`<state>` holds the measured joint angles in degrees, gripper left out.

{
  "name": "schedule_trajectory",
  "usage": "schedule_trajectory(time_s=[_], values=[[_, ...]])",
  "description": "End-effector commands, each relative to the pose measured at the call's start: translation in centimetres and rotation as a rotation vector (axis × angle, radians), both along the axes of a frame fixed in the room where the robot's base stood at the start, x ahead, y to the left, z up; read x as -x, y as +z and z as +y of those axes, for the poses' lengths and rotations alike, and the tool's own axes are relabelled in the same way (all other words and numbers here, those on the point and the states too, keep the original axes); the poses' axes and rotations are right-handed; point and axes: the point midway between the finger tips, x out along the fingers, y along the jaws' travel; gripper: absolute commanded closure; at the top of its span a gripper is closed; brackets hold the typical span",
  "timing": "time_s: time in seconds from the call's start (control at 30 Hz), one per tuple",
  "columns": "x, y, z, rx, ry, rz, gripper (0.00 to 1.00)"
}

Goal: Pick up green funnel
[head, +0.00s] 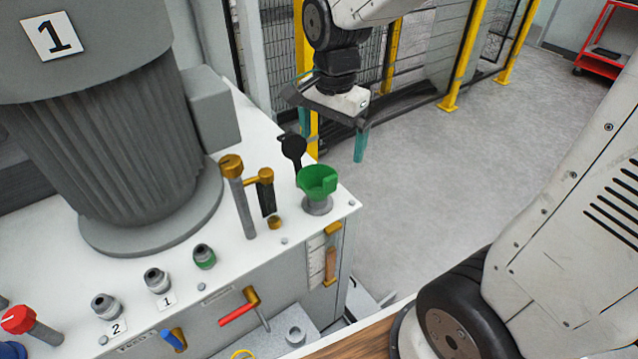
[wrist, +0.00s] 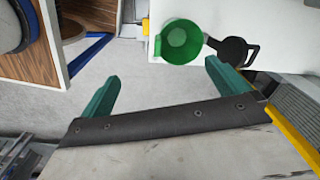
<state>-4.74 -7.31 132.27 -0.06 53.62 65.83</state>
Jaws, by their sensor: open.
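The green funnel (head: 317,181) sits upright in a grey filler neck near the corner of the white machine top. In the wrist view the funnel (wrist: 181,42) shows from above, beyond the fingertips and a little right of the middle between them. My gripper (head: 332,143) is open and empty, with teal fingers spread wide. It hangs above and slightly behind the funnel in the head view, apart from it. In the wrist view both fingers of my gripper (wrist: 161,80) are clear of the funnel.
A black cap (head: 293,148) stands beside the funnel and also shows in the wrist view (wrist: 235,48). Brass-topped pipes (head: 238,195) rise left of the funnel. The large grey motor (head: 120,130) stands further left. Yellow-posted fencing (head: 462,55) is behind; open floor lies right.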

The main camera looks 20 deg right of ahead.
Motion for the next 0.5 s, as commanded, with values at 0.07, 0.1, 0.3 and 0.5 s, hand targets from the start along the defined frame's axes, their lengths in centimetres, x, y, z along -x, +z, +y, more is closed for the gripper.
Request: schedule_trajectory(time_s=[0.07,0.1,0.3,0.5], values=[[-1.8,-1.6,0.4,-0.001,-0.105,0.015,0.0],[-2.4,-2.3,0.5,-0.002,-0.153,0.018,0.0],[-4.3,-4.2,0.9,-0.002,-0.291,0.026,0.0],[-4.5,-6.3,0.9,-0.002,-0.312,0.027,0.0]])
